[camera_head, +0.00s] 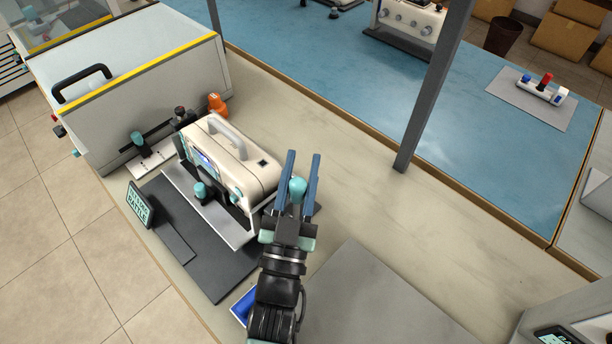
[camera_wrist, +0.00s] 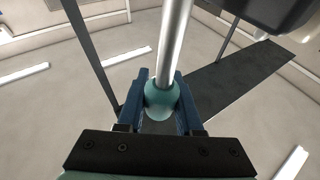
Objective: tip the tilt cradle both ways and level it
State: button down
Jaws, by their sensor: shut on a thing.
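The tilt cradle (camera_head: 232,234) is a pale tray on a dark base plate (camera_head: 198,254). A cream monitor (camera_head: 252,176) with a grey carry handle sits in it, its screen facing left. I cannot tell surely whether the cradle is level or tilted. My gripper (camera_head: 303,156) is at the cradle's right side, with its blue fingers on either side of a teal ball knob (camera_head: 297,187). In the wrist view the knob (camera_wrist: 161,98) sits on the end of a silver rod (camera_wrist: 174,45) between the fingers. Where the rod joins the cradle is hidden.
A small display (camera_head: 139,204) stands at the cradle's left. A large cabinet (camera_head: 150,95) and an orange object (camera_head: 217,103) are behind it. A blue bin (camera_head: 243,304) lies near my arm. A grey post (camera_head: 432,90) rises at the right; the bench between is clear.

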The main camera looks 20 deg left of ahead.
jog(key=shift+s+a+r+n+t+y+b, duration=0.15)
jog(key=shift+s+n+t+y+b, duration=0.35)
jog(key=shift+b, duration=0.5)
jog(key=shift+s+a+n+t+y+b, duration=0.25)
jog(key=shift+s+n+b, duration=0.35)
jog(key=shift+b, duration=0.4)
jog(key=shift+s, duration=0.1)
jog(key=c, duration=0.6)
grip_release()
jog(key=shift+s, duration=0.2)
jog(key=s+d, duration=0.1)
jog(key=s, duration=0.3)
jog(key=s+d, duration=0.1)
jog(key=s, duration=0.3)
jog(key=s+d+b, duration=0.1)
jog(key=s, duration=0.3)
jog(key=shift+s+d+f, duration=0.1)
jog(key=shift+d+f, duration=0.15)
